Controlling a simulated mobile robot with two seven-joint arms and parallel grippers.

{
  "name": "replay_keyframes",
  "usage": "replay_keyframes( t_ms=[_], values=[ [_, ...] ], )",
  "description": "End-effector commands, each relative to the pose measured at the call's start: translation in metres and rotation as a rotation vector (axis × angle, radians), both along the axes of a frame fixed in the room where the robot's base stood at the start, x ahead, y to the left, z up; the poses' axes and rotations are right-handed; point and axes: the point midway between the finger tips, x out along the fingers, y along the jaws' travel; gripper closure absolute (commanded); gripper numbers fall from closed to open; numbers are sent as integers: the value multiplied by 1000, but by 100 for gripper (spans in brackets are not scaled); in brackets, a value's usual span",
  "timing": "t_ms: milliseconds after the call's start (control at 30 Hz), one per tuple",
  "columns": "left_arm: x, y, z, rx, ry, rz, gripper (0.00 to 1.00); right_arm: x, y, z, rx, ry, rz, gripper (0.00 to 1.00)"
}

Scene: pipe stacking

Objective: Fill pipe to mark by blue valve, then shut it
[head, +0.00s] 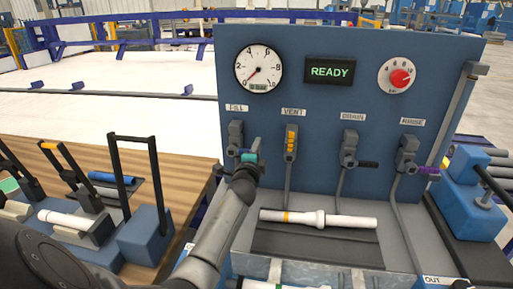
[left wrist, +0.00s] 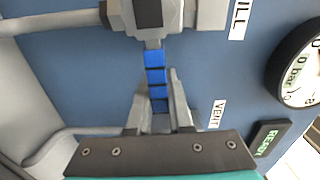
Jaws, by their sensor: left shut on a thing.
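The fill valve (head: 236,137) is on the left of the blue panel, under the FILL label. Its blue handle (left wrist: 154,68) shows in the left wrist view, sticking straight out of the grey valve body (left wrist: 150,14). My left gripper (head: 250,157) is at this valve, its fingers (left wrist: 157,98) shut on the blue handle; in the head view it mostly hides the handle. A white pipe (head: 345,220) with an orange band lies level on the bench below the panel. The gauge (head: 258,69) has its needle at the low end. My right gripper is not in view.
The display (head: 330,71) reads READY. A yellow vent handle (head: 291,139), a black drain handle (head: 368,164) and a purple handle (head: 429,171) are to the right. A red knob (head: 401,78) is at upper right. Blue holders (head: 146,235) stand on the wooden table at left.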

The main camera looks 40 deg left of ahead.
Motion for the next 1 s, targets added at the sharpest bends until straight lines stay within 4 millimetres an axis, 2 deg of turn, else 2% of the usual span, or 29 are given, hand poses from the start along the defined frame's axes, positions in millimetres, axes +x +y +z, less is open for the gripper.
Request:
replay_keyframes(
  t_ms=[667, 700, 933, 1000],
  values=[
    [-1, 1, -6, 57, 36, 2, 100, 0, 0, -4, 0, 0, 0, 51],
    [-1, 1, -6, 57, 36, 2, 79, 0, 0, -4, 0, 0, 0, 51],
    [0, 0, -5, 54, 32, 1, 53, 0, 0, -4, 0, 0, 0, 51],
    [0, 0, -5, 54, 32, 1, 51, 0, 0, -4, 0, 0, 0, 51]
  ],
)
